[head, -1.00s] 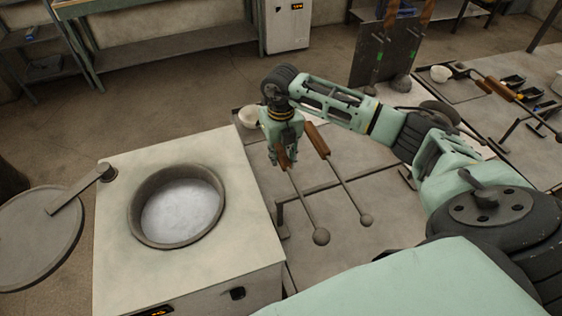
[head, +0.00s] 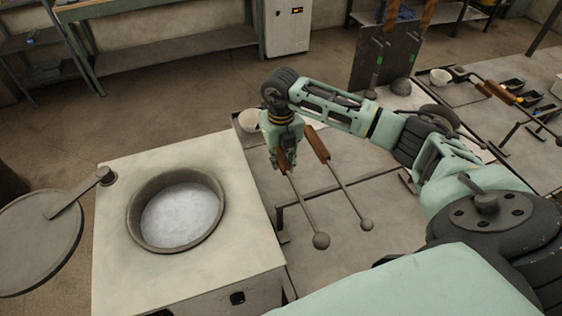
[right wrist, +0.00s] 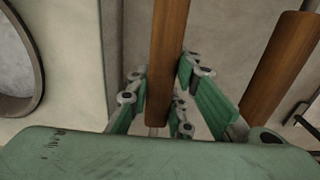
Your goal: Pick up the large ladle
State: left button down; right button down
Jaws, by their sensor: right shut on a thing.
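The large ladle (head: 305,205) is the left of two ladles lying side by side on the table, with a brown wooden handle, a thin dark rod and a round bowl at the near end. Its bowl (head: 321,241) looks bigger than the other ladle's. My right gripper (head: 281,165) points down at the far end and is shut on its wooden handle. In the right wrist view the handle (right wrist: 166,60) runs between the green fingers. The fingers hide part of the handle. My left gripper is not in view.
The second ladle (head: 340,178) lies close to the right; its handle (right wrist: 275,70) also shows beside the fingers. A furnace (head: 125,270) with an open round pot (head: 180,210) stands left, its lid (head: 35,245) swung aside. A white bowl (head: 249,120) sits behind the gripper.

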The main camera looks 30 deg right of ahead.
jog(key=shift+r, duration=0.25)
jog(key=shift+w+r+b, duration=0.1)
jog(key=shift+r+b, duration=0.5)
jog(key=shift+r, duration=0.3)
notch_tip(320, 180, up, 2)
jog(key=shift+b, duration=0.45)
jog(key=s+d+r+b, duration=0.4)
jog(key=s+d+r, duration=0.3)
jog(key=s+d, duration=0.1)
jog(key=shift+s+d, duration=0.2)
